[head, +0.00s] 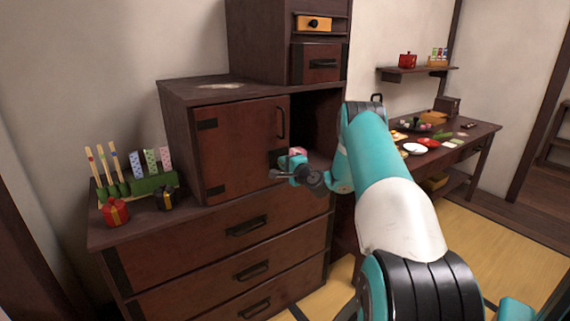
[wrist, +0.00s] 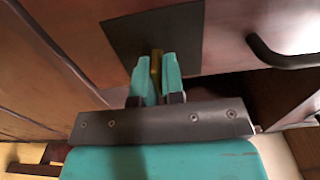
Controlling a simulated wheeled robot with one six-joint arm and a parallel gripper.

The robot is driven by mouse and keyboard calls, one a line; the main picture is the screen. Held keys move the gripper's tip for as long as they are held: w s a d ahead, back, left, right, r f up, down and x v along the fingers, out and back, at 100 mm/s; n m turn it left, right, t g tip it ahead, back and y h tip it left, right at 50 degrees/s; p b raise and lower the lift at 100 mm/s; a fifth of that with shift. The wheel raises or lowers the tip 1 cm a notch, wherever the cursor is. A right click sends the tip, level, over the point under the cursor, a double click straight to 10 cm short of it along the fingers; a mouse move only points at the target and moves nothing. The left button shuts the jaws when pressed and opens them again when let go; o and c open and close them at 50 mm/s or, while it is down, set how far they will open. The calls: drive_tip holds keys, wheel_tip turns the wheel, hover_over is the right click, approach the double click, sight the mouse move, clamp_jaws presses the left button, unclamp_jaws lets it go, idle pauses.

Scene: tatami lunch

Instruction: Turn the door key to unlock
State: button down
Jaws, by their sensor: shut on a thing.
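The cabinet door (head: 238,140) is a reddish-brown panel with dark corner plates, and it looks shut. A brass key (wrist: 156,64) stands out from the dark lock plate (wrist: 180,38) in the wrist view. My gripper (wrist: 156,78) is shut on the key, with one teal finger on each side of it. In the head view my gripper (head: 282,173) is at the lower right of the door, in front of the lock plate (head: 276,157). The key is hidden there. The door's dark bar handle (head: 281,122) is above my gripper and also shows in the wrist view (wrist: 284,54).
A drawer chest (head: 235,238) stands below the door. On its top left are a green holder (head: 152,182) with patterned strips and a red gift box (head: 115,212). An open dark recess (head: 312,125) lies right of the door. A table (head: 465,150) with dishes stands at the right.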

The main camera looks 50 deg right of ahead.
drive_tip(key=c, duration=1.3)
unclamp_jaws()
drive_tip(key=shift+s, duration=0.1)
drive_tip(key=b+v, duration=1.3)
drive_tip(key=v, duration=0.4)
drive_tip(key=shift+s+a+b, duration=0.1)
drive_tip(key=shift+a+b, duration=0.05)
drive_tip(key=shift+b, duration=0.2)
